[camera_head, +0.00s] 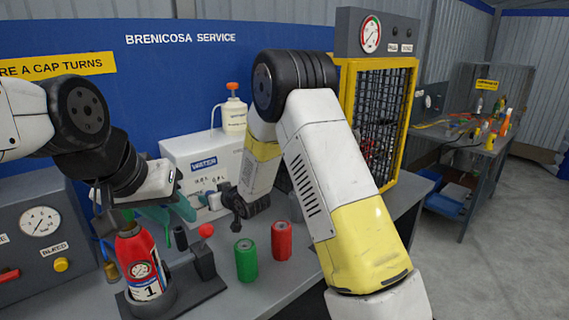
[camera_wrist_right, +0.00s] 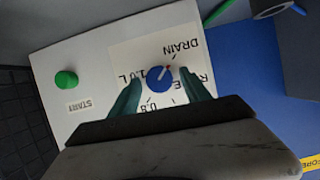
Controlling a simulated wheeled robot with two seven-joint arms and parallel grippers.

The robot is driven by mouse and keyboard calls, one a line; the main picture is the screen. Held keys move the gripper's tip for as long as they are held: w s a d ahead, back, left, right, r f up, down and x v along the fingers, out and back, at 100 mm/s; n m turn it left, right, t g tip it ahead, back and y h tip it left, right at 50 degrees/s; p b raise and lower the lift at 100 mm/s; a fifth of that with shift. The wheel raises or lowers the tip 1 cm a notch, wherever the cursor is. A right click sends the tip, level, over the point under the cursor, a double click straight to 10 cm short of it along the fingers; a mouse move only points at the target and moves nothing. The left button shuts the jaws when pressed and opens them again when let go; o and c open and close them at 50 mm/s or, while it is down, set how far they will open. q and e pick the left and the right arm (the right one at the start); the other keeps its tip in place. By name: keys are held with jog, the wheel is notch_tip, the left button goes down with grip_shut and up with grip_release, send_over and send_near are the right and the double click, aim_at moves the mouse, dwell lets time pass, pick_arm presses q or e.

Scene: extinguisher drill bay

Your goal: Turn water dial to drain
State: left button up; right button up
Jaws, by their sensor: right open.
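The blue water dial (camera_wrist_right: 159,79) shows in the right wrist view on a pale label plate of the white water unit. Its light pointer with a red tip leans up and right, toward the DRAIN mark (camera_wrist_right: 181,48). My right gripper (camera_wrist_right: 159,88) is open, with one teal finger on each side of the dial and gaps between. In the head view the white water unit (camera_head: 177,152) stands on the bench, and my right arm hides part of it. My left gripper (camera_head: 167,213) has its teal fingers apart beside the red extinguisher (camera_head: 141,252) and looks empty.
A green START button (camera_wrist_right: 66,79) is on the same panel as the dial. Green (camera_head: 246,261) and red (camera_head: 281,240) cans stand on the bench near my right arm. A yellow-framed cage (camera_head: 346,84) stands behind that arm. A white bottle (camera_head: 234,117) is at the back.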

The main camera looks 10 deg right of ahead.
jog(key=s+d+r+m+h, duration=0.1)
jog(key=s+d+r+m, duration=0.1)
jog(key=d+r, duration=0.3)
jog(key=s+d+r+m+h, duration=0.2)
jog(key=s+d+r, duration=0.3)
jog(key=d, duration=0.6)
jog(key=s+d+r+m+h, duration=0.2)
jog(key=d+r, duration=0.3)
jog(key=d, duration=0.3)
jog(key=shift+s+r+m+g, duration=0.35)
jog(key=shift+s+m, duration=0.15)
jog(key=shift+s, duration=0.3)
jog(key=shift+d, duration=0.1)
